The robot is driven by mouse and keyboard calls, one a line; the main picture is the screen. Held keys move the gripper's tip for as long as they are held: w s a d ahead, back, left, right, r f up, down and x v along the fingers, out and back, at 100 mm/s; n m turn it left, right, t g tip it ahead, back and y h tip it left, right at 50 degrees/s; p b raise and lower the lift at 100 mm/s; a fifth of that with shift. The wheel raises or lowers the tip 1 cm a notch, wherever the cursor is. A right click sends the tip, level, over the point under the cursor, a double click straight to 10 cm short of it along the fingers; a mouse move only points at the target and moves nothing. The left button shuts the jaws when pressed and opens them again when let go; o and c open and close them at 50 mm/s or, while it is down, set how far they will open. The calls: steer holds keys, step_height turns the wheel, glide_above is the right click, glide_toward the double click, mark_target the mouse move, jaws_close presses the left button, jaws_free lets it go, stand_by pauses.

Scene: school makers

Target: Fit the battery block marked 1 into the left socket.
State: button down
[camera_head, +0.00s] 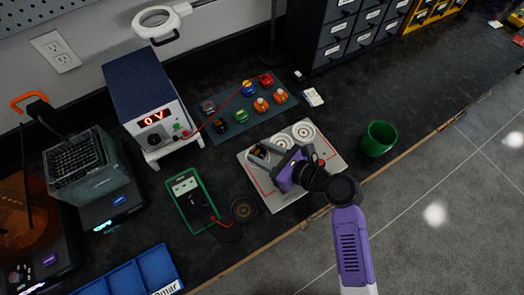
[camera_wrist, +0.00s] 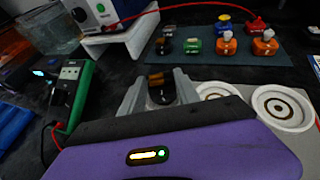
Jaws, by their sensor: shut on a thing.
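My gripper (camera_head: 268,160) is over the left part of the light grey socket board (camera_head: 282,200). In the wrist view my gripper (camera_wrist: 159,94) is shut on a dark block with orange-brown bands (camera_wrist: 160,78), which I take to be the battery block; its mark is not readable. The middle socket (camera_head: 282,142) and right socket (camera_head: 303,131) are white rings and look empty. They also show in the wrist view, the middle one (camera_wrist: 214,91) partly covered and the right one (camera_wrist: 283,107) clear. The left socket is hidden under the gripper, so I cannot tell whether the block is seated.
A dark blue mat (camera_head: 235,130) behind the board holds several coloured blocks. A power supply (camera_head: 155,120) reading 0 V stands back left. A green-framed meter (camera_head: 188,205) lies left of the board, with a red lead. A green cup (camera_head: 379,139) stands at right, near the bench edge.

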steer(key=shift+p, duration=0.4)
steer(key=shift+f+b, duration=0.35)
steer(key=shift+f, duration=0.25)
stand_by(0.4)
steer(key=c, duration=1.2)
jaws_free()
steer(key=shift+o, duration=0.2)
steer(key=shift+p+v, duration=0.95)
steer(key=shift+v, duration=0.3)
steer(key=shift+p+v, duration=2.7)
steer(key=shift+v, duration=1.6)
steer(key=shift+f, duration=0.1)
